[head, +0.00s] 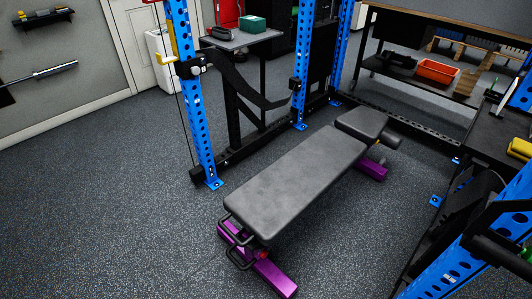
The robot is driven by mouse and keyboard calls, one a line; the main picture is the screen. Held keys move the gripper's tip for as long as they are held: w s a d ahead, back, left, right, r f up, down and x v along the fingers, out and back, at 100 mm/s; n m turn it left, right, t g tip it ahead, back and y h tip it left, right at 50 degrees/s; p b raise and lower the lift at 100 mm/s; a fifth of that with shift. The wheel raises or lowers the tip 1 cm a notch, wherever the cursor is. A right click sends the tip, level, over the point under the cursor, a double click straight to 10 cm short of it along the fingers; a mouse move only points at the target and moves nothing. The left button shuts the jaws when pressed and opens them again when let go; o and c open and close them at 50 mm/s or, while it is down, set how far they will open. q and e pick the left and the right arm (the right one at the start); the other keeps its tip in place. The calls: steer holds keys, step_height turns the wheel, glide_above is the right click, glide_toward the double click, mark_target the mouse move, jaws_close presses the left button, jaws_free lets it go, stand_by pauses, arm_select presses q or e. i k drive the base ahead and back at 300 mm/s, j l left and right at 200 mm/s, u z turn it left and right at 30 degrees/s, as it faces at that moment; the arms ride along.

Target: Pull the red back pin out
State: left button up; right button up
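A grey padded bench (300,180) with purple feet stands in the middle of the floor inside a blue rack. Its long back pad lies flat and a shorter pad (362,123) is at the far end. A small red part (263,254) shows low at the near end, beside black handle bars (240,247) and above the near purple foot (270,277). It may be the red pin; it is too small to tell its shape. Neither of my grippers is in view.
Blue rack uprights (196,110) stand left of and behind the bench, with a black strap (240,90) between two of them. Dark rack parts and a blue beam (470,262) crowd the lower right. Open floor (100,210) lies to the left. A shelf at the back right holds a red bin (437,71).

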mark_target(264, 254)
steer(key=i+j+z, duration=0.15)
steer(key=i, duration=0.4)
steer(key=i+j+z, duration=0.15)
steer(key=i+j, duration=0.3)
steer(key=i, duration=0.05)
